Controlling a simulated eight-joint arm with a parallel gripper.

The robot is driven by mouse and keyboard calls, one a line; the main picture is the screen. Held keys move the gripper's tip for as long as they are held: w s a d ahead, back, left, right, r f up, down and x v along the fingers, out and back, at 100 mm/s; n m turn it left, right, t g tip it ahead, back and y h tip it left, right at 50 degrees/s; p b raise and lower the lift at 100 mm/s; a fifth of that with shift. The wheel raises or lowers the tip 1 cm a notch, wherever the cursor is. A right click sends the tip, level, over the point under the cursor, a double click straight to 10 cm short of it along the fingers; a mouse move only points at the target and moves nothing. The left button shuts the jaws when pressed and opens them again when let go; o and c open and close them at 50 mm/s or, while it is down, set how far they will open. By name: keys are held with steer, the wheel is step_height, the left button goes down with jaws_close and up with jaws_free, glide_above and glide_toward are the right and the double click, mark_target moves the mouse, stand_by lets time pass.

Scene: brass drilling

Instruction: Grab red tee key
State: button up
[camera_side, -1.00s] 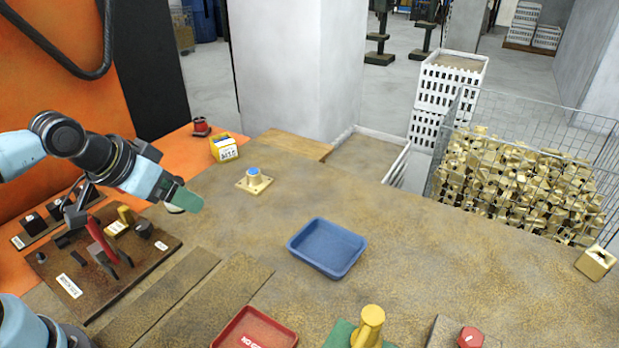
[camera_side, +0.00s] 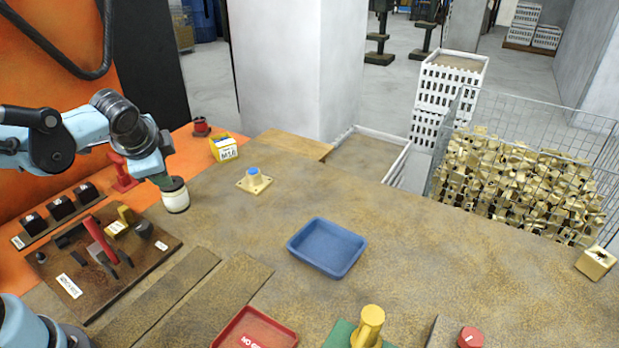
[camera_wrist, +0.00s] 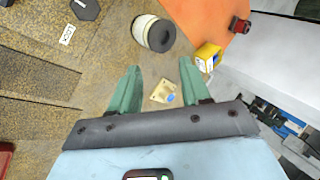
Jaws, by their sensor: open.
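In the side view an upright red piece (camera_side: 122,172) with a wide foot stands on the orange surface behind the board, partly behind my arm. A long red bar (camera_side: 100,240) leans across the dark tool board (camera_side: 140,262). I cannot tell which of these is the tee key. My gripper (camera_side: 160,182) is at the left of the table beside a cream jar (camera_side: 176,197), right of the upright red piece. In the wrist view my gripper (camera_wrist: 158,76) has its green fingers spread, with nothing between the tips. The jar (camera_wrist: 153,33) lies ahead of them.
A yellow box (camera_side: 223,148) and a small red item (camera_side: 201,127) stand behind the jar. A brass plate with a blue top (camera_side: 254,181) is to the right. A blue tray (camera_side: 327,247) and a red tray (camera_side: 254,330) lie nearer. The table between them is mostly clear.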

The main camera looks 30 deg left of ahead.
steer(key=w+a+f+m+g+y, duration=0.25)
steer(key=a+m+y, duration=0.3)
steer(key=a, duration=0.35)
steer(key=m+g+y, duration=0.3)
steer(key=m, duration=0.2)
glide_toward(121, 157)
steer(key=x, duration=0.2)
steer(key=shift+t, duration=0.25)
steer(key=x, duration=0.7)
steer(key=shift+s, duration=0.2)
steer(key=shift+r+x, duration=0.1)
steer(key=shift+x, duration=1.2)
steer(key=shift+r+x, duration=0.15)
steer(key=shift+x, duration=1.1)
steer(key=shift+s+a, duration=0.1)
steer(key=shift+s, duration=0.1)
jaws_close()
